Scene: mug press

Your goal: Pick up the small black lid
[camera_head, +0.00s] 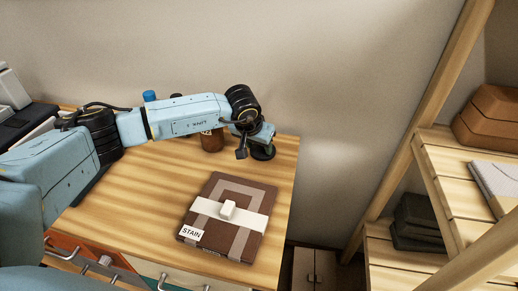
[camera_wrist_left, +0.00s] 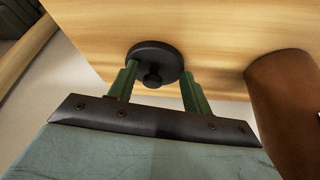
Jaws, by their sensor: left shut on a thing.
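The small black lid (camera_head: 264,153) is at the back right of the wooden table, below the end of my left arm. In the left wrist view the round lid (camera_wrist_left: 154,55) has a small knob facing the camera. My left gripper (camera_head: 256,143) has its two green fingers on either side of the lid in the wrist view (camera_wrist_left: 155,82), shut on it. I cannot tell whether the lid is still touching the table. My right gripper is not in view.
A brown cylinder (camera_head: 212,141) stands left of the lid, partly behind my arm. A brown patterned box marked STAIN (camera_head: 248,190) lies in front. A blue-topped item (camera_head: 149,96) is behind my arm. A wooden shelf (camera_head: 440,150) stands at the right, beyond the table edge.

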